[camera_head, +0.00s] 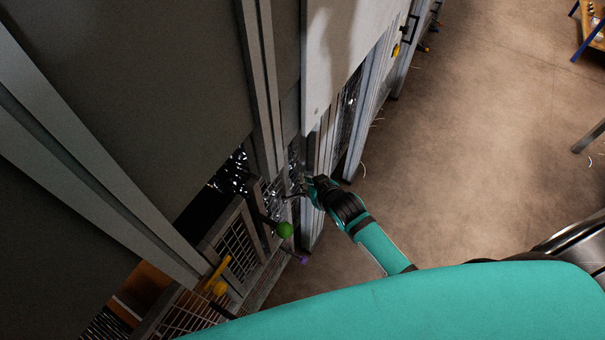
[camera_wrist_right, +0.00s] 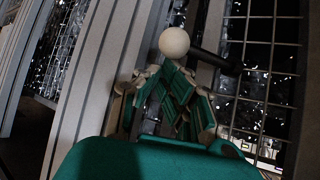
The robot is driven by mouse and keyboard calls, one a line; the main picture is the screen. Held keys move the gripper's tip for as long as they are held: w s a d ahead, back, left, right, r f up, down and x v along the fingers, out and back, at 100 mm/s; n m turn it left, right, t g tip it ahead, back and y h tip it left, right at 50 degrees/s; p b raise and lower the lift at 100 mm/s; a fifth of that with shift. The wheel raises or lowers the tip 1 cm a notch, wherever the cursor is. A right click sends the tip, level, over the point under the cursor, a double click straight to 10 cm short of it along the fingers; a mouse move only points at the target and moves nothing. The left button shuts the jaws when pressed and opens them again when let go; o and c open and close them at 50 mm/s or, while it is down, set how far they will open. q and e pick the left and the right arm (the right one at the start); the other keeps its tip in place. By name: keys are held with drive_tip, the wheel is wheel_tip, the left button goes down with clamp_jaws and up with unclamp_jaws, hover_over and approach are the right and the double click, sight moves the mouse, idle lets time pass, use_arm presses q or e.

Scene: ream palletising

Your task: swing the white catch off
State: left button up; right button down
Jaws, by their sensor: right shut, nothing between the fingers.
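The white catch shows in the right wrist view as a round white knob (camera_wrist_right: 174,42) on a dark bar that runs off to the right in front of a mesh panel. My right gripper (camera_wrist_right: 172,80) is shut and empty, its fingertips just below the knob in that picture. I cannot tell whether they touch it. In the head view my right gripper (camera_head: 300,190) is at the machine's front, beside a mesh gate. I cannot make out the white knob there. My left gripper is not in view.
A green knob (camera_head: 285,230), a purple knob (camera_head: 303,260) and a yellow handle (camera_head: 216,283) stick out from the gates near my right gripper. Grey posts and panels (camera_head: 150,90) fill the left. The brown floor (camera_head: 480,130) on the right is mostly clear.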

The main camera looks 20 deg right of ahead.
drive_tip(key=shift+s+a+r+m+h+p, duration=0.15)
drive_tip(key=shift+s+a+m+h+p, duration=0.1)
drive_tip(key=shift+s+m+h+p, duration=0.5)
drive_tip(key=s+p, duration=0.3)
drive_tip(key=shift+s+a+f, duration=0.2)
drive_tip(key=shift+s+a, duration=0.05)
drive_tip(key=shift+s+d+p, duration=0.1)
drive_tip(key=shift+s+p, duration=0.05)
drive_tip(key=shift+p, duration=0.15)
drive_tip(key=shift+s+d+p, duration=0.25)
drive_tip(key=shift+s+p, duration=0.05)
drive_tip(key=shift+s, duration=0.3)
drive_tip(key=shift+r, duration=0.1)
